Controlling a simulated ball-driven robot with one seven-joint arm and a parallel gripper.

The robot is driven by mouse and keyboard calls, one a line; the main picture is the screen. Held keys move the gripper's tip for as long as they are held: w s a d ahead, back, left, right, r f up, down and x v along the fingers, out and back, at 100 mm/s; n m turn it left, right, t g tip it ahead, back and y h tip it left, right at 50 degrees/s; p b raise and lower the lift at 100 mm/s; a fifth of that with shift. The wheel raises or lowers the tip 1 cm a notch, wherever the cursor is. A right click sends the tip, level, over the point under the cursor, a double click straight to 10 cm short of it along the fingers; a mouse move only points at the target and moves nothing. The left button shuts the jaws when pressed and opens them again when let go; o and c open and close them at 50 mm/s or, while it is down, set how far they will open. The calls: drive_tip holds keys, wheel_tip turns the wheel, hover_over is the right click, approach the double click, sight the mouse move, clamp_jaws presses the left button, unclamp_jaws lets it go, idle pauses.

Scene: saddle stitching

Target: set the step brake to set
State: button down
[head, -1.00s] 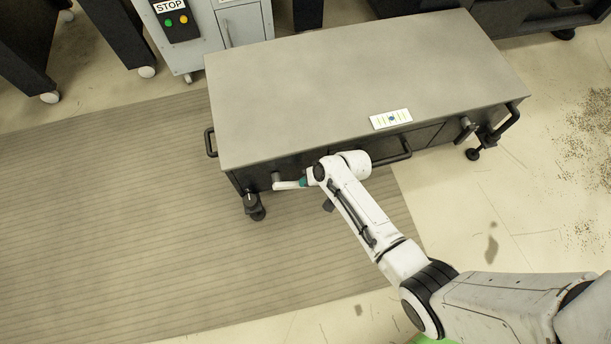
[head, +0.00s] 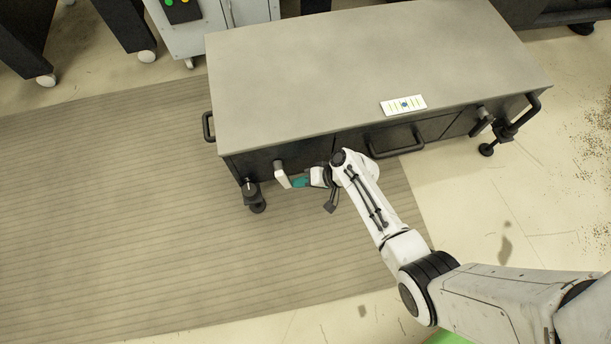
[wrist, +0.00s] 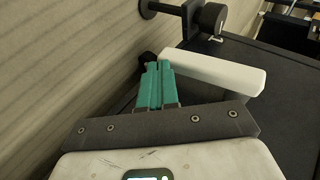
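The step brake appears as a white pedal (head: 283,177) on a grey pivot at the left end of the cart's front. It also shows in the wrist view as a white bar (wrist: 222,73). My gripper (head: 297,182) is just right of the pedal, with its teal fingers pointing left towards it. In the wrist view my gripper's fingers (wrist: 156,82) lie side by side, shut, with nothing visible between them. Their tips are close beside the near end of the white bar; I cannot tell whether they touch. No brake marking is readable.
The grey-topped cart (head: 350,75) stands on casters, with a front caster (head: 255,197) left of the pedal. A black handle (head: 396,143) sticks out from its front. A ribbed mat (head: 120,220) lies at left. Grey cabinet (head: 240,14) stands behind.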

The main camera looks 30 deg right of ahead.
drive_tip(key=shift+w+a+f, duration=0.2)
drive_tip(key=shift+a+f, duration=0.3)
drive_tip(key=shift+a, duration=0.15)
idle(0.4)
